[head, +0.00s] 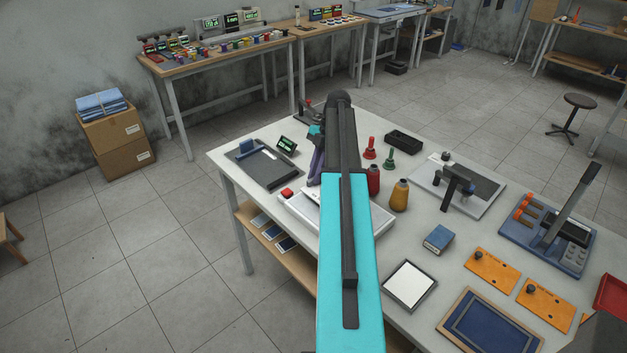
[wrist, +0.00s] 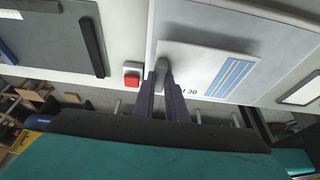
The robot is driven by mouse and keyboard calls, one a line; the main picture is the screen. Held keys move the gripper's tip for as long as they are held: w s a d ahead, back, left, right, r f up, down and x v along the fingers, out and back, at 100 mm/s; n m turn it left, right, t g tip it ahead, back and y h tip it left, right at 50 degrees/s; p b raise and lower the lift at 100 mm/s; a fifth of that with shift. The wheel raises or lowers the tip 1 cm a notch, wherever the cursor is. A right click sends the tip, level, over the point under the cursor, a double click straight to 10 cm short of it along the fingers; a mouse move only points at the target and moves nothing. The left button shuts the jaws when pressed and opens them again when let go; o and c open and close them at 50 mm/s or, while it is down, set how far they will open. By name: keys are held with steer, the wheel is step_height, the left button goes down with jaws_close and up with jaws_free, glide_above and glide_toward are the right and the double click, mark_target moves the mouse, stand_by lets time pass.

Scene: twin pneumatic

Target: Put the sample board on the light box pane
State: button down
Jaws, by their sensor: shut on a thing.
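My gripper (wrist: 163,78) is shut on a grey grip on the sample board (wrist: 198,66), a white plate with blue stripes and partly hidden print. In the head view, my gripper (head: 315,172) points down over a low white box (head: 297,214), which looks like the light box; my arm hides much of it. In the wrist view, the board overlaps the pale pane (wrist: 205,22) of this box, with its near edge by the box's front side. I cannot tell whether the board touches the pane or is held just above it.
A red button (wrist: 132,80) on a white base stands left of the box. A dark board with a bar (head: 262,165) lies farther left. Red and amber bottles (head: 399,196) stand close on the right. A white panel in a dark frame (head: 409,285) lies nearer, on clear table.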

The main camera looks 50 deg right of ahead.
steer(key=shift+f+p, duration=0.65)
steer(key=shift+f, duration=0.65)
steer(key=shift+f, duration=0.1)
steer(key=c, duration=1.8)
jaws_free()
steer(key=shift+o, duration=0.2)
steer(key=shift+r, duration=0.2)
steer(key=b+v, duration=0.1)
steer(key=v, duration=1.1)
steer(key=shift+b, duration=0.3)
